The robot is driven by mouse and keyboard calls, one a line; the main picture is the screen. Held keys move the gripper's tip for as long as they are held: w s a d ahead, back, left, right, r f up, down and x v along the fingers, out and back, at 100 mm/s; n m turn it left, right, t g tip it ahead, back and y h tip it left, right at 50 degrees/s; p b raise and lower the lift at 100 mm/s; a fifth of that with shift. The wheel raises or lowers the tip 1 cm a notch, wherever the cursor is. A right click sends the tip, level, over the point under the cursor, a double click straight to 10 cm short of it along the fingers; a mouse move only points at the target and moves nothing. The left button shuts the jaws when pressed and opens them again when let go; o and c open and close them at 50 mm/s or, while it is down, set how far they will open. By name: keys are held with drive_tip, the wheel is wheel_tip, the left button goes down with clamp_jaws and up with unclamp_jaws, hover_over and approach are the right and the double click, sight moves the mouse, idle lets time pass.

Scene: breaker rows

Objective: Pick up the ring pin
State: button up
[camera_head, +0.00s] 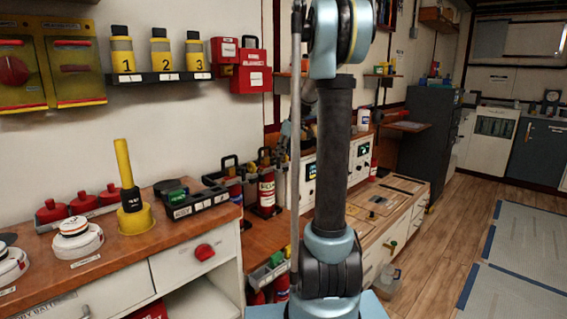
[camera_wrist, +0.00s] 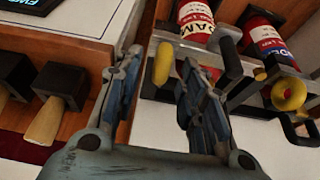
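In the wrist view my gripper (camera_wrist: 160,62) is open, with its two fingers apart. A yellow rounded piece (camera_wrist: 163,63), which looks like a ring pin seen nearly edge-on, shows between the fingertips; I cannot tell if either finger touches it. A second yellow ring (camera_wrist: 290,95) is seen more face-on at the right, by a dark bracket. Two red extinguishers, one at the top middle (camera_wrist: 196,18) and one at the right (camera_wrist: 268,35), stand behind the fingers.
Two dark blocks with wooden handles (camera_wrist: 62,88) lie left of my gripper. A grey rack (camera_wrist: 235,85) holds the extinguishers. In the head view a wooden counter (camera_head: 105,255) stands at the left; the floor at the right is open.

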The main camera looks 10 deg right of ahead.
drive_tip(key=shift+x, duration=1.1)
clamp_jaws()
